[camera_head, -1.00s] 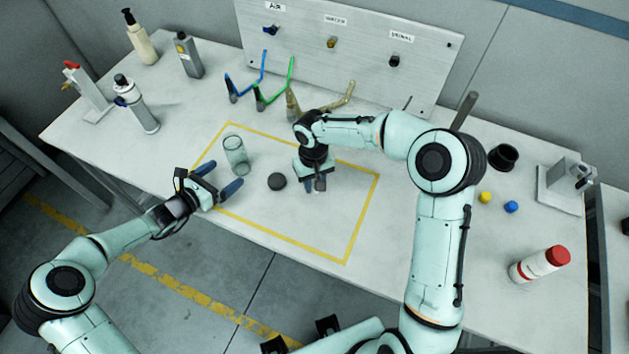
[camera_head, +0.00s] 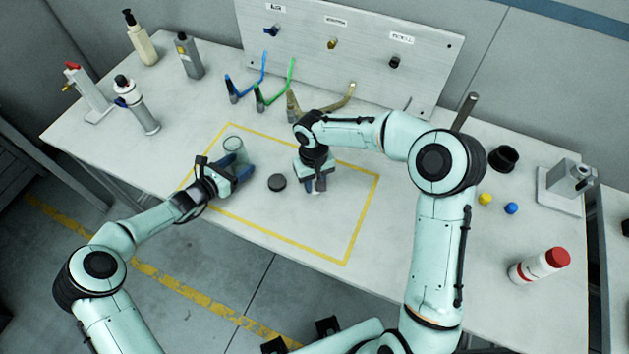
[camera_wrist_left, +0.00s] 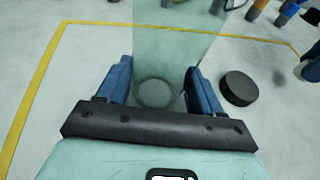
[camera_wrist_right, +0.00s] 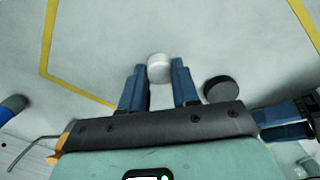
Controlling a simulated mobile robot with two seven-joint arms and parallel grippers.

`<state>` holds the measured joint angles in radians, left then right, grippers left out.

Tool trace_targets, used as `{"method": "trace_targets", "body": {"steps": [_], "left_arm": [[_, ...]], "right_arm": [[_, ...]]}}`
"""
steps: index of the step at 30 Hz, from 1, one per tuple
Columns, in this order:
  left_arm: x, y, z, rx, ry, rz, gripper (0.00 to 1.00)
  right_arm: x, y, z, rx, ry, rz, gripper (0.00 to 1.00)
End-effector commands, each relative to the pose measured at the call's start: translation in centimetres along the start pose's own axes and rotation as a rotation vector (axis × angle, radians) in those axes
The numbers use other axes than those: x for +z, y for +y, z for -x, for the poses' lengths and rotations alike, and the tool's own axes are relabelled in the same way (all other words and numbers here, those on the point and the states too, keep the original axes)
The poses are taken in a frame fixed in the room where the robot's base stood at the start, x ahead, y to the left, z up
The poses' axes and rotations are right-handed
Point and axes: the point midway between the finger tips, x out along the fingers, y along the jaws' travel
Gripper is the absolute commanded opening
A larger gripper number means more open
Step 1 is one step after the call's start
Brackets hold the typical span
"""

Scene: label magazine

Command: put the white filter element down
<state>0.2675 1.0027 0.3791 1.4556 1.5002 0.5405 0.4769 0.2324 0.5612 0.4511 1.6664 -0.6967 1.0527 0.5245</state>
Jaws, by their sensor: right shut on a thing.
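The white filter element (camera_wrist_right: 159,67) is a small white cylinder between the fingertips of my right gripper (camera_wrist_right: 160,72) in the right wrist view. My right gripper (camera_head: 316,187) is shut on it, low over the table inside the yellow outline. In the head view the arm and fingers hide most of the element. I cannot tell whether it touches the table. My left gripper (camera_head: 237,172) is open, with its fingers on both sides of a clear glass cylinder (camera_head: 233,145). The left wrist view shows the cylinder (camera_wrist_left: 165,55) between the fingers.
A black round cap (camera_head: 277,182) lies between the two grippers. The yellow outline (camera_head: 362,220) has free room at its front right. Hose fittings (camera_head: 262,100) stand behind. A red-capped white bottle (camera_head: 535,267) and yellow and blue caps (camera_head: 511,208) are at right.

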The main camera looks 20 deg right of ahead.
Motion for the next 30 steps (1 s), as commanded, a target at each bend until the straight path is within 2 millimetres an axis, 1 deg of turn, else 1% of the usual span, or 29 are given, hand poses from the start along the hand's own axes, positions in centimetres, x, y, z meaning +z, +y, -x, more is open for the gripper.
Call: {"method": "trace_targets", "body": {"steps": [1, 2, 13, 14, 21, 23, 26, 30], "left_arm": [[0.0, 0.0, 0.0, 0.0, 0.0, 0.0, 0.48], [0.0, 0.0, 0.0, 0.0, 0.0, 0.0, 0.46], [0.0, 0.0, 0.0, 0.0, 0.0, 0.0, 0.45], [0.0, 0.0, 0.0, 0.0, 0.0, 0.0, 0.45], [0.0, 0.0, 0.0, 0.0, 0.0, 0.0, 0.45], [0.0, 0.0, 0.0, 0.0, 0.0, 0.0, 0.45], [0.0, 0.0, 0.0, 0.0, 0.0, 0.0, 0.45], [0.0, 0.0, 0.0, 0.0, 0.0, 0.0, 0.45]], "right_arm": [[0.0, 0.0, 0.0, 0.0, 0.0, 0.0, 0.02], [0.0, 0.0, 0.0, 0.0, 0.0, 0.0, 0.02], [-0.1, -0.1, 0.2, 0.0, 0.003, -0.007, 0.02], [-0.1, -0.2, 0.6, 0.001, 0.007, -0.019, 0.02], [-0.8, -2.0, 6.0, -0.003, 0.053, -0.247, 0.02], [-0.7, -2.3, 6.5, -0.006, 0.056, -0.287, 0.02], [-0.8, -2.5, 5.4, -0.007, 0.055, -0.315, 0.02], [-0.9, -2.5, 2.7, -0.008, 0.054, -0.316, 0.02]]}}
